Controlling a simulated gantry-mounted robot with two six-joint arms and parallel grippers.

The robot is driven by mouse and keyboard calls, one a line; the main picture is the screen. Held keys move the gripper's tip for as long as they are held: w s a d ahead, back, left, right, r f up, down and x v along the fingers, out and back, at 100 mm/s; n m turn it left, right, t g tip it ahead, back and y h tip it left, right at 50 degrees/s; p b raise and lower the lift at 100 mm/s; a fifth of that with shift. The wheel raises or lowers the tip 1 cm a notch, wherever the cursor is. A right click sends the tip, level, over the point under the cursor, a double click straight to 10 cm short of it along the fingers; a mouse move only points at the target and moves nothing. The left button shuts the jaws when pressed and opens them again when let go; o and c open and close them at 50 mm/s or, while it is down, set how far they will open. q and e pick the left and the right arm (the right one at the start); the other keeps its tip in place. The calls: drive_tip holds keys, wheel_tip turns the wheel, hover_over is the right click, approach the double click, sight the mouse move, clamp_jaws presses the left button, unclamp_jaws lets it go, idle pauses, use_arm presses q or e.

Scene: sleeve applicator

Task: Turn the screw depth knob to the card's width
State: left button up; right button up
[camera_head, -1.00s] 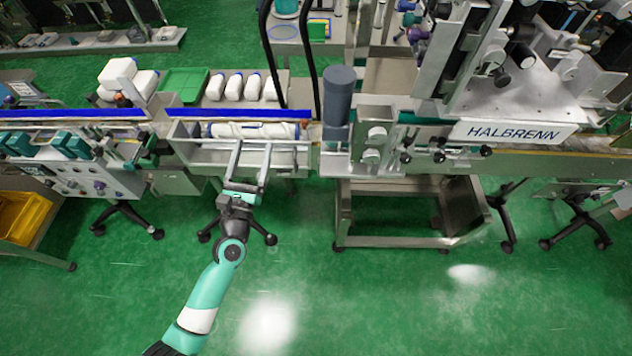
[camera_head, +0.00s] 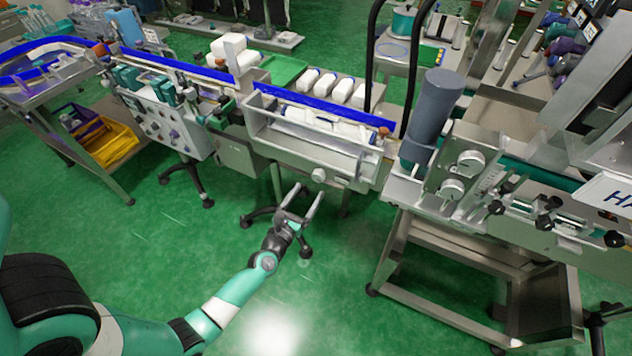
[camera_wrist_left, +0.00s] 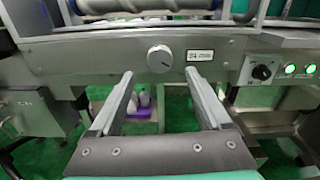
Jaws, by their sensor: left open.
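A round silver knob (camera_wrist_left: 160,58) with a dark pointer mark sits on the front panel of the steel trough unit, beside a small display (camera_wrist_left: 199,55) that seems to read about 24 mm. The knob also shows in the head view (camera_head: 318,174), low on the trough front. I cannot tell for certain that it is the screw depth knob. My left gripper (camera_head: 309,191) is open and empty, just in front of and below the knob. In the left wrist view its fingers (camera_wrist_left: 158,75) point at the panel, apart from the knob. I cannot make out a card. My right gripper is out of view.
A black selector (camera_wrist_left: 262,72) and green lit buttons (camera_wrist_left: 290,69) are right of the display. The steel trough (camera_head: 310,150) holds white items. Two silver dials (camera_head: 470,163) are on the machine to the right, beside a grey cylinder (camera_head: 435,110).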

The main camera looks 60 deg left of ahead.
sight(317, 179)
use_arm(q)
drive_tip(key=b+x, duration=0.1)
drive_tip(key=x, duration=0.5)
clamp_jaws()
